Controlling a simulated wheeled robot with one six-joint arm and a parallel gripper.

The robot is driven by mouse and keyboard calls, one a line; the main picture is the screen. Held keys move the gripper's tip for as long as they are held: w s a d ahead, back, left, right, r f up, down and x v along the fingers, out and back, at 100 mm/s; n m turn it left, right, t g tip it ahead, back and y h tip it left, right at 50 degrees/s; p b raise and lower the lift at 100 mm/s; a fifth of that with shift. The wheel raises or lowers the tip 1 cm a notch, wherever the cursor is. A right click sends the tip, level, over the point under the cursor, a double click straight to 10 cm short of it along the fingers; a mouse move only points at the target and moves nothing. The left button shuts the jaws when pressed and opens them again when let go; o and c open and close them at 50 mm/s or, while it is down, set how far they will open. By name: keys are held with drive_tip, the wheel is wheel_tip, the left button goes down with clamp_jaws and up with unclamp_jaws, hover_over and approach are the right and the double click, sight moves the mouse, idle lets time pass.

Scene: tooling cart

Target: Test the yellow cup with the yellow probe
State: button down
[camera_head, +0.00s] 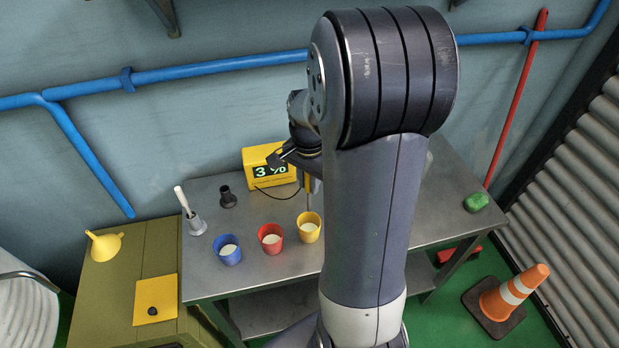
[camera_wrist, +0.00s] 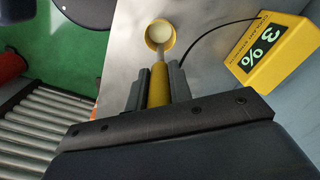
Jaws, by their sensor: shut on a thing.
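The yellow cup (camera_head: 309,238) stands upright on the metal cart, rightmost of three cups, with pale contents. It also shows at the top of the wrist view (camera_wrist: 149,43). My gripper (camera_wrist: 157,88) is shut on the yellow probe (camera_wrist: 158,92), whose thin tip points at the cup's opening. I cannot tell how deep the tip is. In the head view the probe (camera_head: 308,203) hangs over the cup's back edge, and my arm hides most of the gripper. The yellow meter (camera_head: 257,158) behind reads "3 %"; a dark cable runs from it.
A blue cup (camera_head: 229,256) and a red cup (camera_head: 271,245) stand left of the yellow one. A mortar with a pestle (camera_head: 196,226) and a small black holder (camera_head: 228,200) are farther left. A green lump (camera_head: 476,202) lies at the cart's right end.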

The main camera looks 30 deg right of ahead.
sight(309, 211)
drive_tip(key=shift+f, duration=0.15)
wheel_tip(309, 211, down, 11)
drive_tip(key=b, duration=0.8)
drive_tip(key=shift+b, duration=0.4)
idle(2.2)
drive_tip(key=shift+r+p, duration=4.2)
drive_tip(key=shift+r, duration=1)
